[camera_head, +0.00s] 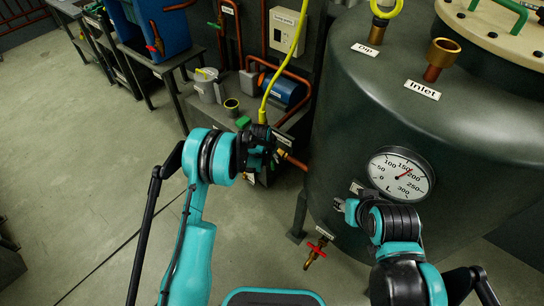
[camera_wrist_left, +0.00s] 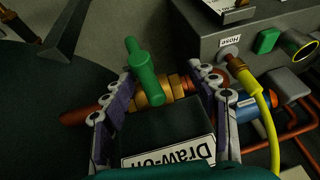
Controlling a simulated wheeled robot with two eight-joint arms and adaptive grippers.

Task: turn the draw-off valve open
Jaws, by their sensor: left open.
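The draw-off valve has a brass body (camera_wrist_left: 178,87) on a copper pipe and a green handle (camera_wrist_left: 146,72). In the left wrist view the handle lies crosswise to the pipe, behind a plate labelled Draw-off (camera_wrist_left: 170,151). My left gripper (camera_wrist_left: 160,76) is open, with one finger on each side of the handle and valve body; I cannot tell whether either touches. In the head view my left gripper (camera_head: 264,148) is at the copper pipe (camera_head: 293,161) left of the tank and hides the valve. My right gripper (camera_head: 344,207) is in front of the tank, its jaws unclear.
The large dark tank (camera_head: 440,130) with a round gauge (camera_head: 399,175) fills the right side. A red-handled valve (camera_head: 316,250) sits low on it. A yellow hose (camera_head: 283,68) rises close behind my left gripper. The floor at left is clear.

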